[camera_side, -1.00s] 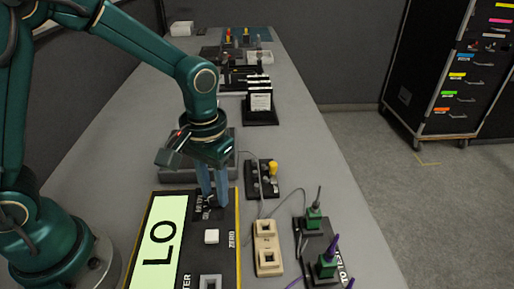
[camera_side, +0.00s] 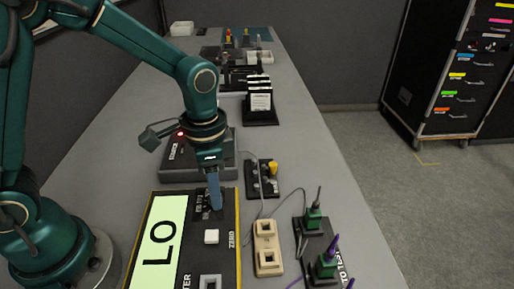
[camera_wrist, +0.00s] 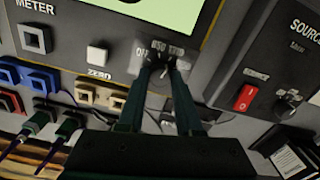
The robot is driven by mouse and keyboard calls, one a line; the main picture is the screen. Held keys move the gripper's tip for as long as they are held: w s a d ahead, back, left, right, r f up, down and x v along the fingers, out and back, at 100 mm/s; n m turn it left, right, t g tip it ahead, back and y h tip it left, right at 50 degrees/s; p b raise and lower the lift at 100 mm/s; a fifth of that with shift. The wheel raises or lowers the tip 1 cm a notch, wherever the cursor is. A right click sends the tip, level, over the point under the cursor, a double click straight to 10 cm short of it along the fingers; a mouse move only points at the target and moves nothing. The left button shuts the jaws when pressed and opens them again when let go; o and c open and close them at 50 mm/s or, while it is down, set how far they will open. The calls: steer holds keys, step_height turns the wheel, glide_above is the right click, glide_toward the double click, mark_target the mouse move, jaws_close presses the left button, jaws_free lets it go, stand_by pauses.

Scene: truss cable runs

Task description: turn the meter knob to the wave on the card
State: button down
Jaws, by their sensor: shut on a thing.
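The meter (camera_side: 187,240) is a dark box with a yellow edge at the front of the bench. Its pale green display (camera_side: 160,243) reads LO. My gripper (camera_side: 216,207) points down at the far end of the meter's panel. In the wrist view its two fingers are shut on the small dark meter knob (camera_wrist: 158,72), one on each side. Small labels surround the knob, but they are blurred and partly covered, so its pointer setting cannot be told. A white card (camera_side: 260,102) stands at the front of a dark rack; its marks are too small to read.
The source box (camera_side: 190,172) with a lit red switch (camera_wrist: 246,97) stands just beyond the meter. A dark block with a yellow plug (camera_side: 272,168), a beige socket strip (camera_side: 267,240) and green plugs with cables (camera_side: 314,218) lie to the right. A white button (camera_side: 211,236) is close to my fingers.

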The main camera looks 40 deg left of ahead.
stand_by(0.3)
steer(key=c, duration=0.6)
jaws_free()
steer(key=shift+r, duration=2.55)
